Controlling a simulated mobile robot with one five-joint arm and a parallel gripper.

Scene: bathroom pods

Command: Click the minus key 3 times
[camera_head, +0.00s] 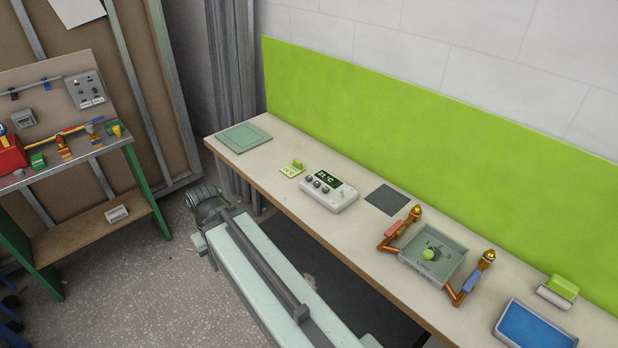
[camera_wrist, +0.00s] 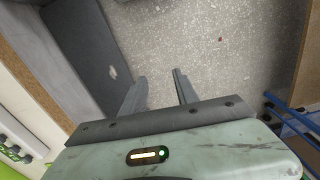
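A white control box (camera_head: 330,190) sits on the bench, with a dark display reading about 21 °C and several dark round keys on its sloped top. The key markings are too small to read, so I cannot tell which is minus. A pale green card with an upright tab (camera_head: 292,169) stands just left of the box. My gripper (camera_wrist: 160,76) is open and empty in the wrist view, its two fingers apart over the speckled floor. In the head view my arm lies in front of the bench, and the fingers cannot be made out.
The wooden bench (camera_head: 255,160) has a green backboard. A green mat (camera_head: 244,137) lies left; a dark grey pad (camera_head: 386,200), a grey tray with a green knob (camera_head: 432,255) and a blue tray (camera_head: 535,328) lie right. A tool stand (camera_head: 80,190) is at far left.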

